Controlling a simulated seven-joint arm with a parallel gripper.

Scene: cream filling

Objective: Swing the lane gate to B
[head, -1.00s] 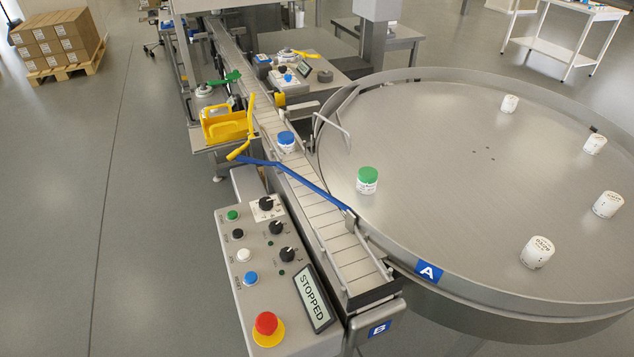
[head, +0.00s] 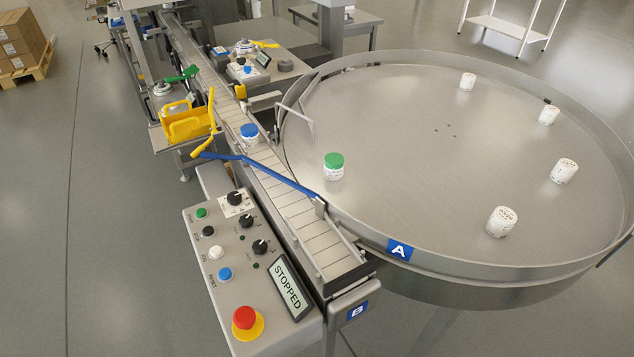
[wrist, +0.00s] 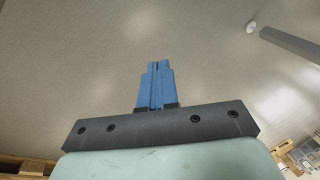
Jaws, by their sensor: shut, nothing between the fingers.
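The lane gate (head: 283,176) is a blue bar lying diagonally across the conveyor in the head view. It runs from the conveyor's left side to its right side by the turntable. A yellow handle (head: 203,147) shows at its left end. A blue sign A (head: 400,250) is on the turntable rim, and a blue sign B (head: 357,310) is at the conveyor's near end. A blue-lidded jar (head: 250,135) stands on the conveyor upstream of the gate. My gripper (wrist: 157,66) shows only in the wrist view, its blue fingers shut and empty, away from the gate.
The round turntable (head: 400,200) holds a green-lidded jar (head: 333,167) and several white jars. The control panel (head: 210,290) left of the conveyor has knobs, buttons, a red stop button (head: 243,317) and a display reading STOPPED (head: 289,287). A yellow bin (head: 187,124) stands beside the conveyor.

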